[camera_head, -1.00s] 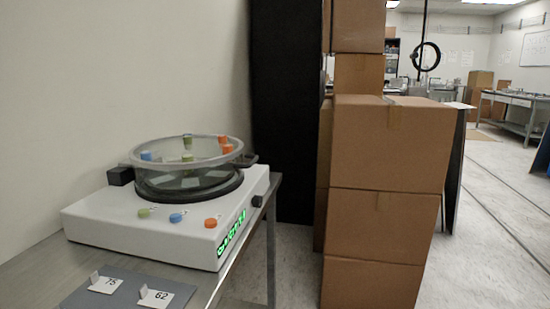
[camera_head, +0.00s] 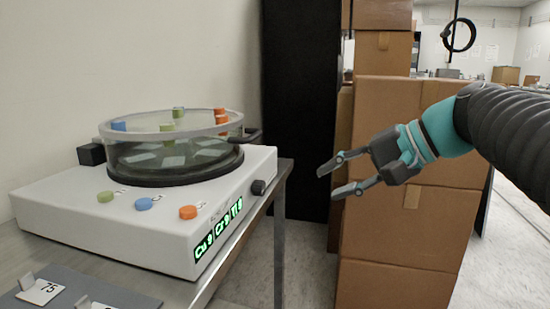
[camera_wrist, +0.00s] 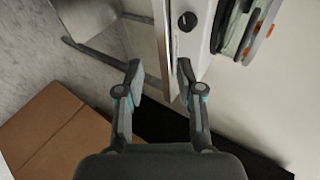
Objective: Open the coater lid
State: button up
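The coater (camera_head: 150,225) is a white box on a steel table at the left, with a round clear lid (camera_head: 172,130) on a black ring. The lid looks closed. Its dark handle (camera_head: 246,136) sticks out at the right, and a black block (camera_head: 91,154) sits at its left. My gripper (camera_head: 341,176) is open and empty, in the air to the right of the coater, apart from the handle. In the wrist view my open fingers (camera_wrist: 158,82) point towards the coater's side, where a black knob (camera_wrist: 188,21) shows.
Stacked cardboard boxes (camera_head: 390,235) stand right behind my gripper. A tall black panel (camera_head: 300,100) is behind the table. The steel table edge (camera_head: 282,170) lies between my gripper and the coater. Number cards (camera_head: 40,290) lie at the front left.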

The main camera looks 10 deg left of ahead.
aim_at(258, 135)
jog(key=w+a+r+n+g+y+b, duration=0.25)
jog(key=w+r+y, duration=0.25)
jog(key=r, duration=0.3)
jog(key=shift+m, duration=0.45)
jog(key=b+x, duration=0.1)
jog(key=x, duration=1.2)
jog(key=shift+w+a+f+b, duration=0.1)
jog(key=shift+w+a+b, duration=0.05)
jog(key=shift+a+b, duration=0.2)
jog(key=shift+c, duration=0.3)
grip_shut()
